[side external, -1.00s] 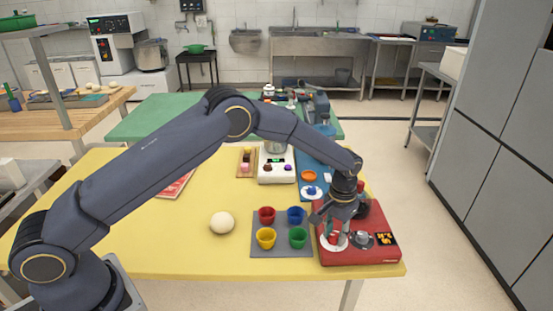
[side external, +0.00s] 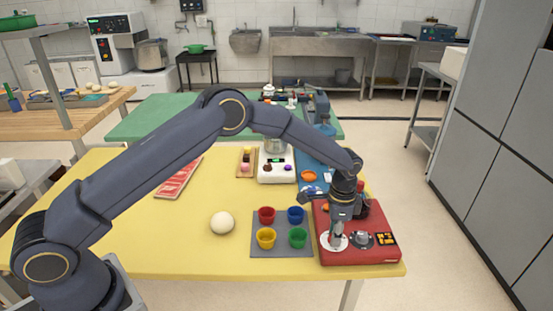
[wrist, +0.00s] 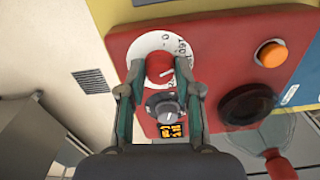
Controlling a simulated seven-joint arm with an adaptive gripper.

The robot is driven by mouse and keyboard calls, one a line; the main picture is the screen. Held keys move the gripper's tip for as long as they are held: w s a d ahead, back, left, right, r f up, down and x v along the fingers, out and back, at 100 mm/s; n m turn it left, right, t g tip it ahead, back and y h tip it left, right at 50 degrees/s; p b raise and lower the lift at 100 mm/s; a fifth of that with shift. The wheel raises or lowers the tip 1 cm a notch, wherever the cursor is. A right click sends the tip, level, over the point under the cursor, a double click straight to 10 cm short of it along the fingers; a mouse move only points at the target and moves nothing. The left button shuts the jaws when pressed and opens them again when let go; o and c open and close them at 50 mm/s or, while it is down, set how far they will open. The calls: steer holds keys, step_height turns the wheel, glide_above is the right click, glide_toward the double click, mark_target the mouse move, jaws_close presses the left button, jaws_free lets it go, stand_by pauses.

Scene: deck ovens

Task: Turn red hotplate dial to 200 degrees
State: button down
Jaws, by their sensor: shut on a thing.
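The red hotplate (side external: 372,254) sits at the front right corner of the yellow table; its red face (wrist: 215,45) fills much of the wrist view. The red dial (wrist: 159,68) stands on a white round scale (wrist: 150,42) and carries a pale pointer line. My gripper (wrist: 159,66) is shut on the red dial, one finger on each side; it also shows over the dial in the side view (side external: 337,236). Some scale numbers show, but the fingers and dial hide part of the scale, so I cannot tell the exact setting.
Beside the red dial are a grey knob (wrist: 167,107) and an orange-lit display (wrist: 172,131). An orange button (wrist: 271,54) and a dark round part (wrist: 246,103) are on the hotplate. Coloured cups stand on a grey mat (side external: 282,253) left of it, near a pale ball (side external: 222,222).

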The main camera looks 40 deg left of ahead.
steer(key=m, duration=0.5)
steer(key=shift+m, duration=0.3)
steer(key=m, duration=0.5)
steer(key=shift+m, duration=0.4)
steer(key=c, duration=0.8)
jaws_free()
step_height(320, 180, up, 12)
steer(key=shift+r, duration=0.1)
